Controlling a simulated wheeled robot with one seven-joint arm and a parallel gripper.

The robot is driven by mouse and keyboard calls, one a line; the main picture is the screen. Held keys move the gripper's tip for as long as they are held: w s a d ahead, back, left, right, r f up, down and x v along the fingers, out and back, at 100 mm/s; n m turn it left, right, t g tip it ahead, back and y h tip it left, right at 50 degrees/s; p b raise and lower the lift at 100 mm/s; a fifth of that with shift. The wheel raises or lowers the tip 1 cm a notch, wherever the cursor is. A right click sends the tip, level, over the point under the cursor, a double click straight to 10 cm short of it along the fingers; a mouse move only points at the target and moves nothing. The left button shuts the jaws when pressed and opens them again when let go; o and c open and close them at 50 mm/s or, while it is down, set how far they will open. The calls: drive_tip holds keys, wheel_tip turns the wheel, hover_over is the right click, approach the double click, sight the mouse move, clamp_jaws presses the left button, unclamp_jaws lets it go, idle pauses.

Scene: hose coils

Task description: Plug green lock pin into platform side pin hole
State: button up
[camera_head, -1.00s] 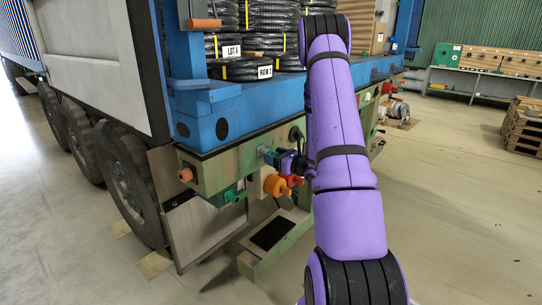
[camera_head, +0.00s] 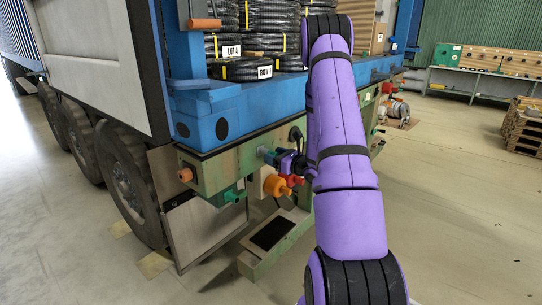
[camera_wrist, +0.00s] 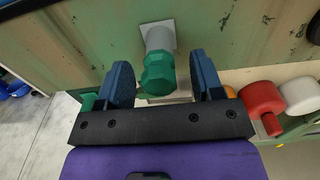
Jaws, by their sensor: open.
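A green lock pin (camera_wrist: 158,74) with a hex-shaped head shows in the wrist view. Its paler grey-green shank (camera_wrist: 158,38) runs up to a light square plate (camera_wrist: 157,29) on the green side beam of the platform. Whether the shank is inside a hole there cannot be told. My gripper (camera_wrist: 161,82) is open, with one blue finger on each side of the green head. A gap shows on both sides, so the fingers look apart from it. In the head view my gripper (camera_head: 275,157) is at the beam, partly hidden by my purple arm.
An orange knob (camera_head: 276,185) and a red fitting (camera_head: 294,180) sit close below my gripper. Another green fitting (camera_head: 228,197) is further left on the beam. A red knob (camera_wrist: 261,98) and a white one (camera_wrist: 300,95) lie right of the fingers. Open floor lies right.

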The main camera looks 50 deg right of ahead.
drive_tip(key=c, duration=1)
drive_tip(key=shift+c, duration=0.2)
drive_tip(key=shift+s, duration=0.35)
drive_tip(key=shift+s+d, duration=0.2)
drive_tip(key=shift+s, duration=2)
drive_tip(key=s, duration=0.6)
drive_tip(key=shift+s+d, duration=0.15)
drive_tip(key=shift+d, duration=0.1)
